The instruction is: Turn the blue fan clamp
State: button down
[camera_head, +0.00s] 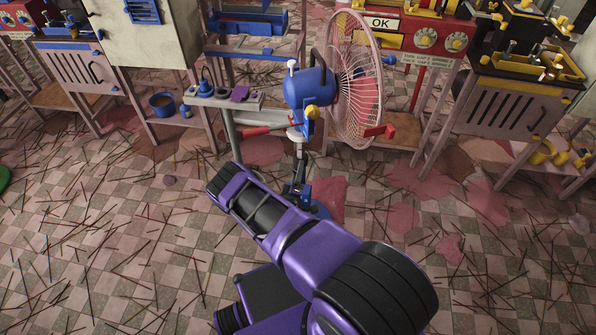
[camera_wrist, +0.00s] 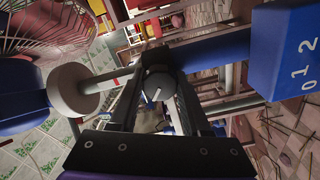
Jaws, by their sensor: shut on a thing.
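The fan has a blue motor body (camera_head: 310,88) and a pale round cage (camera_head: 352,80), and stands on a post. The cage also shows at the upper left of the wrist view (camera_wrist: 60,28). My gripper (camera_head: 300,150) is at the post, below the motor body. In the wrist view, my gripper's dark fingers (camera_wrist: 155,65) are closed in at a blue bar of the fan clamp (camera_wrist: 215,52). The exact contact is partly hidden by the fingers. A grey round knob with a white line (camera_wrist: 158,87) shows between the fingers.
A blue block marked 0, 1, 2 (camera_wrist: 285,50) is close on the right. A pale disc (camera_wrist: 75,92) is close on the left. A small bench (camera_head: 222,97) stands left of the fan. The floor (camera_head: 120,250) has scattered sticks and reddish stains.

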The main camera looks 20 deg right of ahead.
jog(key=n, duration=0.4)
jog(key=shift+n, duration=2.5)
jog(key=shift+d, duration=0.1)
jog(key=shift+c, duration=1.8)
grip_release()
jog(key=shift+s, duration=0.1)
